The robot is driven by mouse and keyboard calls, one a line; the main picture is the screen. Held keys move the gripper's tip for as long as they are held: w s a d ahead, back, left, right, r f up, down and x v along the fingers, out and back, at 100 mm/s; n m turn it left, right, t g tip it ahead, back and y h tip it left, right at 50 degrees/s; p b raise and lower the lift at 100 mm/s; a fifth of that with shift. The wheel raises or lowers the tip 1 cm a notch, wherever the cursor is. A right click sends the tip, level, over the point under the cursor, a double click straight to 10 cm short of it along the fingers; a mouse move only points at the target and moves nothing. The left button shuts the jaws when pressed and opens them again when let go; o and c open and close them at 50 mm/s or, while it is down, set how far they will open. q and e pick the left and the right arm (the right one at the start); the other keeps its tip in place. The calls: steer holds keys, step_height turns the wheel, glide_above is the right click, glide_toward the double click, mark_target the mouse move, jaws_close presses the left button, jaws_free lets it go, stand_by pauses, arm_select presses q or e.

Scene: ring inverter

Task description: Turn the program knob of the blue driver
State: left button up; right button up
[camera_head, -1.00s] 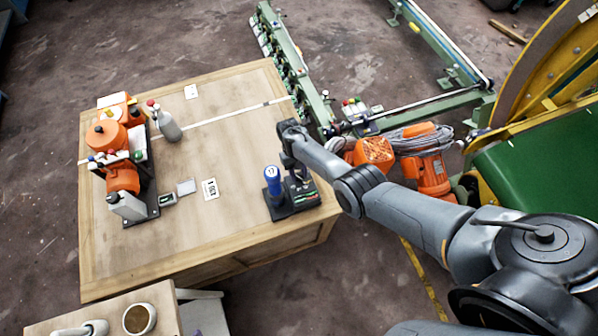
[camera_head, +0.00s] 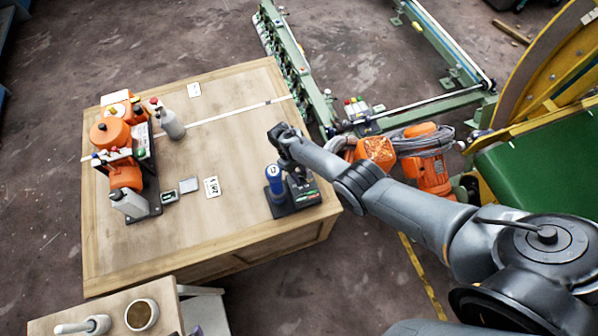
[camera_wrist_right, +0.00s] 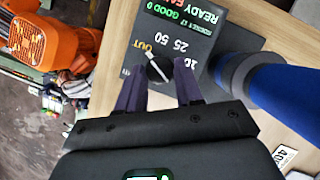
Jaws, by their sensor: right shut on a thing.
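The blue driver (camera_head: 274,180) stands upright in a dark base on the near right part of the wooden table. In the right wrist view its blue body (camera_wrist_right: 285,95) is at the right. The round dark program knob (camera_wrist_right: 158,69) with a pale pointer line sits on the black panel (camera_wrist_right: 195,45), beside the printed marks OUT, 25 and 50. My right gripper (camera_wrist_right: 156,83) has one finger on each side of the knob and is shut on it. In the head view my right gripper (camera_head: 293,172) comes down behind the driver and hides the knob. My left gripper is not in view.
An orange device (camera_head: 112,133) with bottles stands at the table's left. Small cards (camera_head: 211,187) lie on the middle of the table, with bare wood around them. An orange motor (camera_head: 430,172) and green conveyor frames are beyond the right edge.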

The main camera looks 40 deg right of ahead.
steer(key=o, duration=1)
steer(key=shift+o, duration=0.2)
steer(key=shift+r, duration=0.1)
steer(key=p+v, duration=0.2)
steer(key=v, duration=0.8)
steer(key=shift+r, duration=0.3)
steer(key=shift+w, duration=0.1)
